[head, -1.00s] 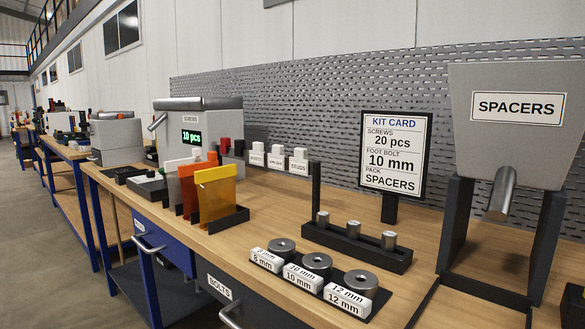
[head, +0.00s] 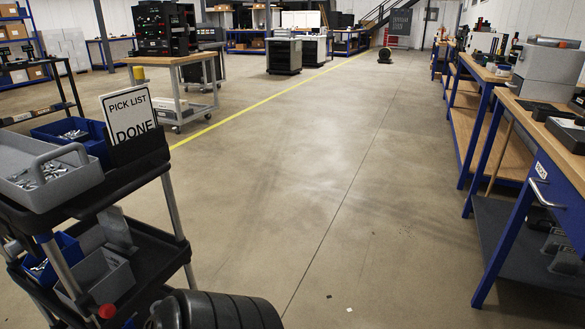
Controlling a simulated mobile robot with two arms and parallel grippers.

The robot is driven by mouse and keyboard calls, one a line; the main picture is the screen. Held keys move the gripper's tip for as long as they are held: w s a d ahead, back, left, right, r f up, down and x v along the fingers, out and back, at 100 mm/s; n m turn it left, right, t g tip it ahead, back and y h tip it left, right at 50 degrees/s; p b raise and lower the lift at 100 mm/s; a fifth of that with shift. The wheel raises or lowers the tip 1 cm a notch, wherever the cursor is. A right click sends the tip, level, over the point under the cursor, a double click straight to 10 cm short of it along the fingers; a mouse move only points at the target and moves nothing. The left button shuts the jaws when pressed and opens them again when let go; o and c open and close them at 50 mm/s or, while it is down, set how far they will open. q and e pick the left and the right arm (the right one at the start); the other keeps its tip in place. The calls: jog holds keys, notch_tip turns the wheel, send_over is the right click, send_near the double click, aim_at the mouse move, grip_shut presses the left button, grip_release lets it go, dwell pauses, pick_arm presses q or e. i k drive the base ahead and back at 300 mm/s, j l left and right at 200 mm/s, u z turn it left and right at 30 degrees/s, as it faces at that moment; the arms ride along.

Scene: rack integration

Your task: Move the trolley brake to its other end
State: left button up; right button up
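A black two-tier trolley (head: 150,165) stands close at the left and carries bins of metal parts. A small red knob (head: 107,311) shows low at its front, by the lower shelf. It may be the brake's handle, but I cannot tell for certain, and I cannot read which end it is at. The trolley's wheels are out of view below. Neither of my grippers is in view.
A "PICK LIST DONE" sign (head: 129,115) stands on the trolley. A black ribbed rounded thing (head: 225,312) lies at the bottom, close to the trolley. Blue-framed workbenches (head: 520,160) line the right. The middle floor (head: 310,170) is clear, with a yellow line (head: 262,107).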

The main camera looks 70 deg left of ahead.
aim_at(107, 311)
jog(key=k+u, duration=0.1)
jog(key=u, duration=3.4)
